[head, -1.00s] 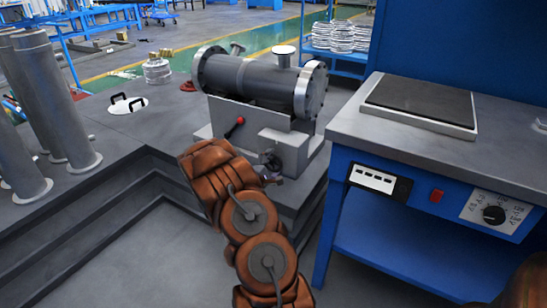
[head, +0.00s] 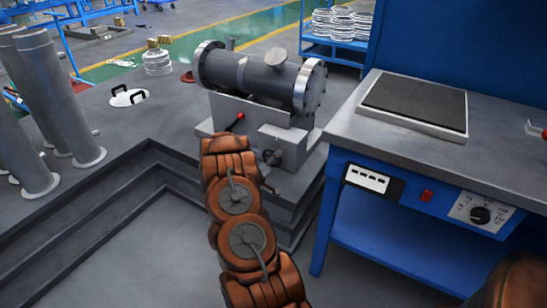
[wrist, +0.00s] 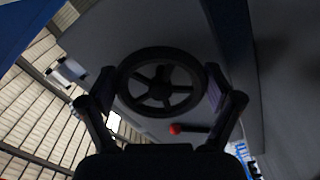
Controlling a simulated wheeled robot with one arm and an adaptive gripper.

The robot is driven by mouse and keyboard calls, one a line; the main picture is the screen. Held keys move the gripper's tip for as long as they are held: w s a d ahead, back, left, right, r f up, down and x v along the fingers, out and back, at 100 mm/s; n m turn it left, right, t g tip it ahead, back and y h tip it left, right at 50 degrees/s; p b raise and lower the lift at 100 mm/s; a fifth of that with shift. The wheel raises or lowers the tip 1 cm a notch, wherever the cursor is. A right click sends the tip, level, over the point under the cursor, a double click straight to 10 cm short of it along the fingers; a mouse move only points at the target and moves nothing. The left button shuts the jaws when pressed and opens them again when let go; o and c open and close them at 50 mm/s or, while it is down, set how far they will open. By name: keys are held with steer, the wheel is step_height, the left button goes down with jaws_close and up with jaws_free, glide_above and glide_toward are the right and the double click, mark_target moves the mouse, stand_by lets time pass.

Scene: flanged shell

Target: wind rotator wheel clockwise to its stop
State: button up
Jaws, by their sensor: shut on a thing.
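The rotator wheel (wrist: 160,88), a dark spoked handwheel, fills the middle of the wrist view. In the head view it is a small dark wheel (head: 272,157) on the front of the grey rotator box (head: 288,142). My gripper (wrist: 159,84) has one finger on each side of the rim and is shut on the wheel. In the head view my brown arm hides most of the gripper.
A red-knobbed lever (head: 238,118) sticks out left of the wheel, and its red knob also shows below the wheel in the wrist view (wrist: 175,129). A blue workbench (head: 340,215) stands close on the right. Grey upright pipes (head: 60,95) stand at the left.

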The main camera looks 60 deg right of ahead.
steer(key=m, duration=0.3)
steer(key=shift+f+m, duration=0.1)
steer(key=shift+m, duration=0.3)
steer(key=m, duration=0.3)
steer(key=shift+w+f+m, duration=0.1)
steer(key=shift+w+m, duration=0.05)
steer(key=shift+m, duration=0.15)
steer(key=m+b, duration=0.1)
steer(key=m, duration=0.4)
steer(key=shift+w+b, duration=0.15)
steer(key=shift+b, duration=0.25)
steer(key=shift+m+b, duration=0.45)
steer(key=shift+m, duration=0.45)
steer(key=shift+w+m, duration=0.1)
steer(key=shift+m, duration=0.2)
steer(key=o, duration=0.9)
steer(key=shift+c, duration=0.2)
